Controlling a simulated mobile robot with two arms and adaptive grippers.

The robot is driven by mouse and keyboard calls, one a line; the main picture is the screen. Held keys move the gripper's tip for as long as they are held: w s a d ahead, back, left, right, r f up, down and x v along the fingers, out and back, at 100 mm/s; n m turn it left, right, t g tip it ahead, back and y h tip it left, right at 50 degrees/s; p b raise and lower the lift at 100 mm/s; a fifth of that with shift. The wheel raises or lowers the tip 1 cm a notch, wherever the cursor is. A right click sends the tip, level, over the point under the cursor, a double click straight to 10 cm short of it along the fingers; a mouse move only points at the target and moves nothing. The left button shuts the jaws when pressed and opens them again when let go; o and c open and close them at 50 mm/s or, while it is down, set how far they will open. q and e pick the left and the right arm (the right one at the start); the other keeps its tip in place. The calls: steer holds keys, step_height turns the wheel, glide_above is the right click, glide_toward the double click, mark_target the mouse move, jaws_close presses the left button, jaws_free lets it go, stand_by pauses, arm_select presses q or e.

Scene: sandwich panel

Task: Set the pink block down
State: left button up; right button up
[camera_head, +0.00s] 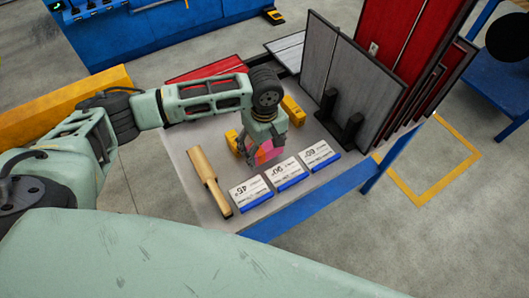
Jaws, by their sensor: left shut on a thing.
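The pink block (266,152) shows between the fingers of my left gripper (264,157), partly hidden by them. My left gripper points down and is shut on it. The block is just behind the labelled plates, low over the grey tabletop (180,150). I cannot tell whether it touches the table. My right gripper is not in view.
Three white and blue plates, marked 45 (251,193), 90 (287,173) and 60 (320,155), lie along the table's front. A wooden mallet-like tool (209,180) lies left of them. Yellow pieces (293,110) flank the gripper. Upright grey panels (350,80) stand behind right.

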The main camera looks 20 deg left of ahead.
mark_target(265, 154)
arm_select(q)
steer(key=shift+f, duration=1.65)
steer(key=shift+f, duration=0.1)
steer(key=o, duration=1.5)
steer(key=shift+c, duration=0.2)
